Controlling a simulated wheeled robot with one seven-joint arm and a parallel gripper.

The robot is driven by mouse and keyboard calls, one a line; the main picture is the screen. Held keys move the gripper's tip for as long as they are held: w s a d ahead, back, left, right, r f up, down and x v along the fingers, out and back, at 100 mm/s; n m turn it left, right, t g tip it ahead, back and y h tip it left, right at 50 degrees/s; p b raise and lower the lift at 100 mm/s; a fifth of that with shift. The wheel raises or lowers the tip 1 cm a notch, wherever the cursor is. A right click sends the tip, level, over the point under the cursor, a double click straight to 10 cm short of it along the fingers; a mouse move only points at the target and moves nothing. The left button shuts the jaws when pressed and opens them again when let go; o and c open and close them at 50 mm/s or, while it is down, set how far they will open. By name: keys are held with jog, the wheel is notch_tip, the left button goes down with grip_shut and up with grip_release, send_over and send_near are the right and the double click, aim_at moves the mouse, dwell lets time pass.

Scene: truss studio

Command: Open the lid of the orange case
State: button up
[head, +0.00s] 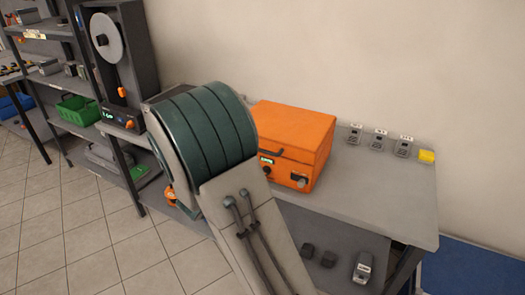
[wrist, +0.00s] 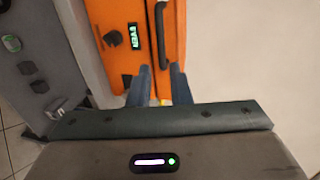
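The orange case (head: 296,130) stands on the grey bench in the head view, and its lid (head: 290,122) looks shut. Its front has a dark handle, a small lit display and a round knob. In the wrist view the case (wrist: 172,18) fills the upper middle, with the dark handle (wrist: 163,38), the display (wrist: 134,36) and the black knob (wrist: 113,38). My gripper (wrist: 160,72) is open, its two blue-grey fingers apart near the handle's lower end. I cannot tell whether they touch the case. In the head view my arm hides the gripper and part of the case.
A dark machine with a reel (head: 107,37) stands at left. A shelf holds a green bin (head: 77,109).

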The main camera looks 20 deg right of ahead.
jog(key=p+x, duration=0.2)
jog(key=x, duration=1.1)
jog(key=shift+w+d, duration=0.15)
jog(key=shift+d, duration=0.2)
grip_shut()
